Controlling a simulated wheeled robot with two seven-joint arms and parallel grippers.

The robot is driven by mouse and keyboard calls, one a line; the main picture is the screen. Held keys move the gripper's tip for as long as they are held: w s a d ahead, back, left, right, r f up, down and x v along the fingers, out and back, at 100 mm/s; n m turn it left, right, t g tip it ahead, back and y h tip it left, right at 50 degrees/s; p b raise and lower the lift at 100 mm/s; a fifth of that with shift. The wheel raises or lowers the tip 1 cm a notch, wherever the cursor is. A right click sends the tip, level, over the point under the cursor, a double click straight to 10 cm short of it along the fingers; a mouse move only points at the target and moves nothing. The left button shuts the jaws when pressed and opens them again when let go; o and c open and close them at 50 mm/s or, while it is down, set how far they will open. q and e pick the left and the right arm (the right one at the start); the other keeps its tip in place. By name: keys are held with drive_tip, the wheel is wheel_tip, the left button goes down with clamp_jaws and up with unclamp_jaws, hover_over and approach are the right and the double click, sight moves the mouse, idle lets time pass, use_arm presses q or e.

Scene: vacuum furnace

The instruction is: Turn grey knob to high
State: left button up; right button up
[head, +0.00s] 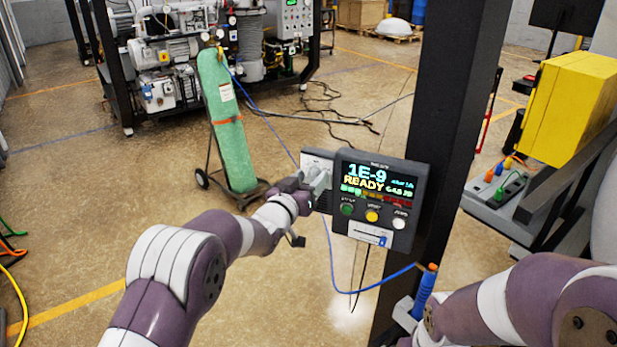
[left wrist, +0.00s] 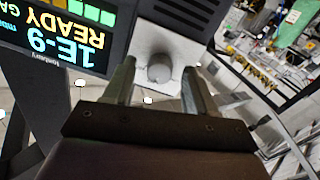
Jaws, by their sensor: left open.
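The grey knob (left wrist: 158,69) is a round dial on a pale square plate (left wrist: 165,36) in the left wrist view. My left gripper (left wrist: 157,80) is open, with one finger on each side of the knob. I cannot tell whether the fingers touch it. In the head view my left gripper (head: 316,182) is at the left edge of the dark control box (head: 338,223), in front of the pale plate (head: 316,160), and hides the knob. The knob's markings are not readable.
The box's screen (head: 378,180) reads "1E-9 READY", with green, yellow and white buttons and a slider below. A black post (head: 450,100) stands behind it. A green gas cylinder (head: 227,125) stands behind left. My right arm is at lower right, its gripper out of sight.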

use_arm(q)
drive_tip(key=shift+w+f, duration=0.1)
drive_tip(key=shift+w+d, duration=0.1)
drive_tip(key=c, duration=0.4)
clamp_jaws()
drive_tip(key=c, duration=0.6)
unclamp_jaws()
drive_tip(key=shift+f+m+b, duration=0.25)
drive_tip(key=shift+m+b, duration=0.15)
drive_tip(key=shift+b, duration=0.4)
drive_tip(key=shift+c, duration=0.2)
drive_tip(key=m+b, duration=0.7)
drive_tip(key=b, duration=0.3)
drive_tip(key=shift+r+m+y+b, duration=0.15)
drive_tip(key=shift+m+y+b, duration=0.05)
drive_tip(key=shift+m+b, duration=0.7)
drive_tip(key=shift+r+m+y+b, duration=0.1)
drive_tip(key=shift+m+y+b, duration=0.1)
drive_tip(key=shift+m+b, duration=0.65)
drive_tip(key=shift+m, duration=0.35)
